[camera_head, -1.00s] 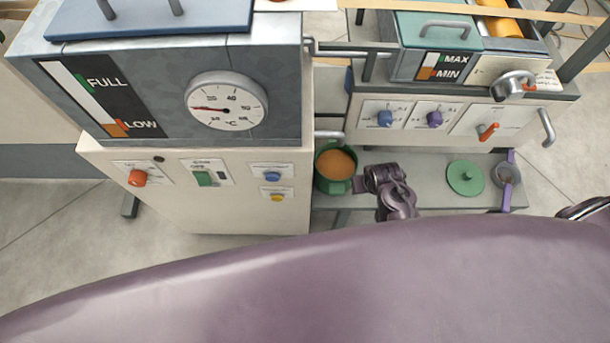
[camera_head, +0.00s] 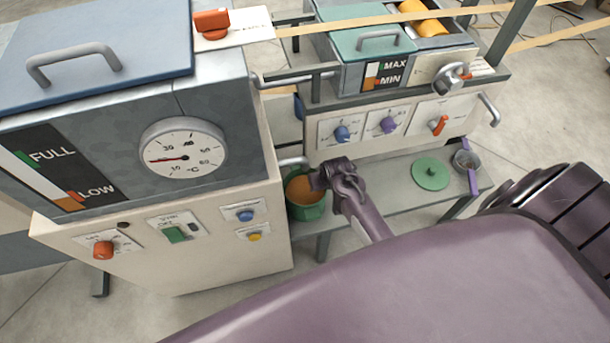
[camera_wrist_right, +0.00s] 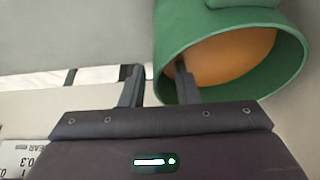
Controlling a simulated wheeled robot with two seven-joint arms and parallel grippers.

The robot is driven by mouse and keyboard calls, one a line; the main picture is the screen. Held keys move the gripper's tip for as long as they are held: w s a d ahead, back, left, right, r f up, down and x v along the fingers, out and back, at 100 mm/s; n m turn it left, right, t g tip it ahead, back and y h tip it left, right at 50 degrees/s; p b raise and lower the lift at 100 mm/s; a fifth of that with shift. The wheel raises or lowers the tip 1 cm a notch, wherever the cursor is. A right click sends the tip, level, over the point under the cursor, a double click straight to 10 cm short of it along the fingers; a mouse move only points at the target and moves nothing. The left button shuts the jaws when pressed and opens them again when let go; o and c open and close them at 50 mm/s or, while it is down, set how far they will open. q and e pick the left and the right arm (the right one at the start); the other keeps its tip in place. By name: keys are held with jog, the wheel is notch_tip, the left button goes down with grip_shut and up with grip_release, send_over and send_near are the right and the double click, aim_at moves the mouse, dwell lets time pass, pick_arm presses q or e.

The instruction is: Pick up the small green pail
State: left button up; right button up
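The small green pail (camera_head: 306,212) stands on the low grey shelf beside the big tank machine, with orange contents inside. In the right wrist view the pail (camera_wrist_right: 295,62) fills the upper right, its round mouth facing the camera. My right gripper (camera_head: 318,180) is at the pail's right rim. In the wrist view its fingers (camera_wrist_right: 159,82) are apart, one over the orange contents inside the mouth and one outside, with the near wall between them. A gap shows beside the wall, so the gripper is not closed on it. My left gripper is not in view.
A green round lid (camera_head: 431,174) and a small grey pan with a purple handle (camera_head: 474,184) lie on the shelf (camera_head: 395,190) to the right. The tank machine (camera_head: 180,250) stands close left of the pail. The knob panel (camera_head: 362,128) rises behind the shelf.

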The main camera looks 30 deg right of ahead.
grip_shut()
jog(key=shift+s, duration=0.1)
dwell(1.2)
jog(key=shift+r, duration=0.15)
